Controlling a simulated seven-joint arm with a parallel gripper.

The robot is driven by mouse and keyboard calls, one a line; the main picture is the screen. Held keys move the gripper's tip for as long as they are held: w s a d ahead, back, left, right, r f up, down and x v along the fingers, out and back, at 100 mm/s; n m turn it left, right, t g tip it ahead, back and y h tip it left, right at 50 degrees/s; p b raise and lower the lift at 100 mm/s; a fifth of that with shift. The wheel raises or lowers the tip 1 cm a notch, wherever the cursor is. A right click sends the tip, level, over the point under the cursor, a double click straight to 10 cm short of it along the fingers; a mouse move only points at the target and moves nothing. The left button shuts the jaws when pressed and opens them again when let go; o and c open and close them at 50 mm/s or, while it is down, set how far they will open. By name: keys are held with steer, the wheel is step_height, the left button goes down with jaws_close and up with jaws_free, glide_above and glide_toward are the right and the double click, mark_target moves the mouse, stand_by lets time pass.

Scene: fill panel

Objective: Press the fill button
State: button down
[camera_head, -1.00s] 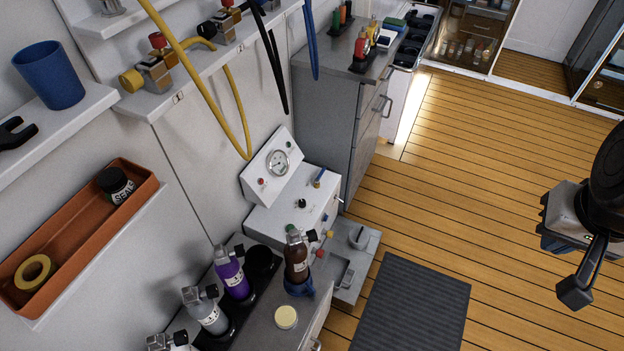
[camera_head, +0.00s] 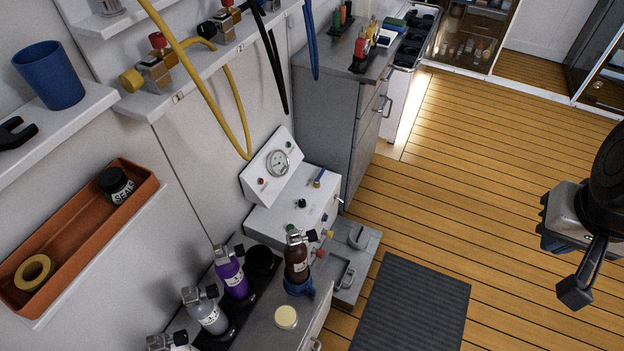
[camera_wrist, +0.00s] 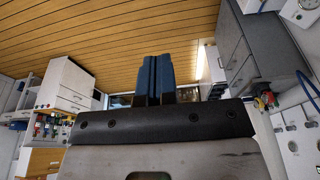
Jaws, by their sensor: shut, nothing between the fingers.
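The white fill panel (camera_head: 290,225) stands against the wall left of centre in the head view. Its sloped face carries a round gauge (camera_head: 278,162), a small red button or lamp (camera_head: 262,181) at lower left and a small green one (camera_head: 289,146) at upper right. A black knob (camera_head: 301,203) and a blue-handled valve (camera_head: 318,180) sit on its top. I cannot tell which is the fill button. My gripper (camera_head: 552,240) is at the right edge over the floor, far from the panel. In the wrist view its blue fingers (camera_wrist: 153,78) are together and empty.
In front of the panel are several bottles, including a brown one (camera_head: 296,262) and a purple one (camera_head: 232,275). A grey cabinet (camera_head: 345,110) stands behind it. Yellow hoses (camera_head: 236,105) hang from the shelf above. A dark mat (camera_head: 412,310) and open wooden floor lie between panel and gripper.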

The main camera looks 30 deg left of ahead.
steer(key=shift+w, duration=0.1)
stand_by(0.4)
steer(key=w+a+f+n+h, duration=0.1)
steer(key=w+a+f+n, duration=0.15)
steer(key=w, duration=0.25)
steer(key=w+a+f+n+g+h, duration=0.1)
steer(key=w+a+f, duration=0.15)
steer(key=w, duration=0.35)
steer(key=w+a+f+n+h, duration=0.1)
steer(key=w+a, duration=0.2)
steer(key=w, duration=0.2)
steer(key=w+a+f+n+t+h, duration=0.1)
steer(key=w+a+f+n, duration=0.2)
steer(key=w+a+f, duration=0.4)
steer(key=w+a+f+n+t+h, duration=0.1)
steer(key=w+a+f+n+h, duration=0.2)
steer(key=a+f, duration=0.4)
steer(key=w+a+f+n+t+y, duration=0.15)
steer(key=a+f+n, duration=0.35)
steer(key=a+f, duration=1.1)
steer(key=s+a+f+n+t+y, duration=0.1)
steer(key=s+a+f+n, duration=0.2)
steer(key=a+f, duration=0.5)
steer(key=s+a+f+n+t+y, duration=0.1)
steer(key=s+a+f+n, duration=0.3)
steer(key=a+f, duration=0.5)
steer(key=shift+s+a+f+t, duration=0.2)
steer(key=shift+f+t, duration=0.45)
steer(key=shift+f, duration=0.8)
steer(key=shift+f, duration=0.2)
